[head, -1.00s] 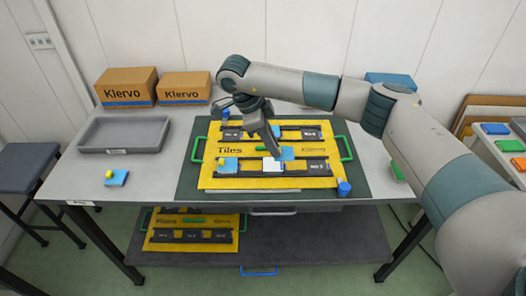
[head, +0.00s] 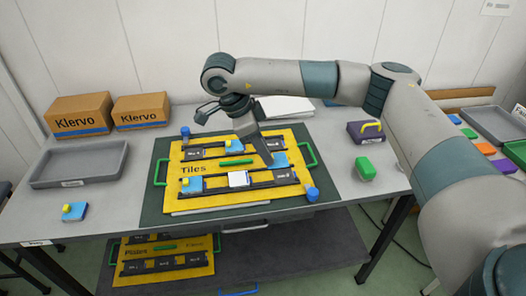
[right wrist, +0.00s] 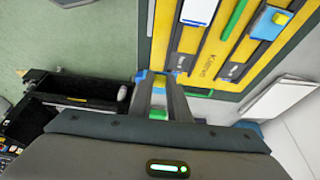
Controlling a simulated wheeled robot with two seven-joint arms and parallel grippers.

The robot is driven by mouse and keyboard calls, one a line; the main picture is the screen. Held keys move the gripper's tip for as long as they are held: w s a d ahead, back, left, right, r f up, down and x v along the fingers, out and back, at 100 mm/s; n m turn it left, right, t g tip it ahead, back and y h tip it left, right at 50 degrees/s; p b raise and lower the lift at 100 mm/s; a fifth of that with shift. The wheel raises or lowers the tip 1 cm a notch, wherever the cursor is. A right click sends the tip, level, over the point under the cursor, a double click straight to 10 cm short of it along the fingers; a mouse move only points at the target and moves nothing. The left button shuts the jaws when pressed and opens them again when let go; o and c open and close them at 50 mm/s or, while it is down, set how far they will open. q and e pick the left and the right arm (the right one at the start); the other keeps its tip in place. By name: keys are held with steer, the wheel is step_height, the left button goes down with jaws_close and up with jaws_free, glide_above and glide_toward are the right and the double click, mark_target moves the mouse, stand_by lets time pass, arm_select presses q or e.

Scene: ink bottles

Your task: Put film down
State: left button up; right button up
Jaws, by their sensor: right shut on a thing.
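My right gripper (head: 268,160) is shut at the right part of the yellow "Tiles" board (head: 222,200). A flat blue piece (head: 281,160) is at its fingertips. In the right wrist view my gripper (right wrist: 158,88) has blue and yellow (right wrist: 160,80) between its fingertips, the colours of the blue pieces with yellow knobs. Whether the held piece touches the board is unclear. A white square (head: 238,179) lies in the board's front dark strip. I cannot tell which thing is the film. My left gripper is not in view.
Blue pieces with yellow knobs sit on the board (head: 192,185) and on the table (head: 75,211). A grey tray (head: 80,166) and two cartons (head: 80,115) stand left. A purple box (head: 366,132) and green block (head: 365,168) are right. A blue bottle (head: 312,194) stands at the board's corner.

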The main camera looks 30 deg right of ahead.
stand_by(0.3)
steer(key=s+a+n+t+y, duration=0.3)
steer(key=a+n+t+y, duration=0.1)
steer(key=n, duration=1.7)
steer(key=shift+s+a+f+t, duration=0.2)
steer(key=shift+a+f+t, duration=0.25)
steer(key=shift+a+t, duration=0.6)
steer(key=shift+a, duration=0.15)
